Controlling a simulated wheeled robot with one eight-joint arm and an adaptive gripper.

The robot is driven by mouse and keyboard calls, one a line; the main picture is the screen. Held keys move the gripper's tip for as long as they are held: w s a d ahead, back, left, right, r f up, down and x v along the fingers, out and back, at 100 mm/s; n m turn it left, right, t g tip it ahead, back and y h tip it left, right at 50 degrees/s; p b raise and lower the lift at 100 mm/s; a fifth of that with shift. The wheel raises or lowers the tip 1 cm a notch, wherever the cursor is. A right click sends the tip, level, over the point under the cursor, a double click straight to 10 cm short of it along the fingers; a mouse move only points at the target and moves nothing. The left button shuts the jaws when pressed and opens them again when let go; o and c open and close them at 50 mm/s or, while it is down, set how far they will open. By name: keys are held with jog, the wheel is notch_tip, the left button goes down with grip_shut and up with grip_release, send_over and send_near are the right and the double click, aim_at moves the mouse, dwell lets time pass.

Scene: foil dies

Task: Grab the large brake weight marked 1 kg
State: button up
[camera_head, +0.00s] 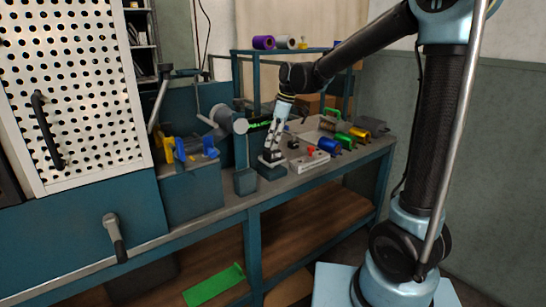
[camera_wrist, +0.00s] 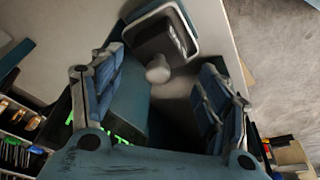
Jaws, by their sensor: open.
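My gripper (camera_head: 271,153) points down over the workbench, just above a small dark block on a teal base (camera_head: 272,170). In the wrist view my gripper (camera_wrist: 160,68) is open, with its two blue-padded fingers wide apart. A pale grey round knob (camera_wrist: 158,71) shows between the fingers, beside a dark block (camera_wrist: 160,42) in a teal, rounded holder (camera_wrist: 190,12). This may be the large brake weight, but no 1 kg mark can be read. Nothing is visibly gripped.
A grey panel with a red knob (camera_head: 310,151) lies right of my gripper. A teal post (camera_head: 242,155) with a grey roller stands close on the left. A yellow and blue fixture (camera_head: 190,150) is farther left.

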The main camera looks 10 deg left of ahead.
aim_at(272, 150)
jog(key=shift+d+x, duration=0.15)
jog(key=shift+x, duration=1.15)
jog(key=shift+d+x, duration=0.1)
jog(key=shift+x, duration=1.15)
jog(key=shift+w+f, duration=0.1)
jog(key=shift+w, duration=0.05)
jog(key=shift+c, duration=0.5)
grip_shut()
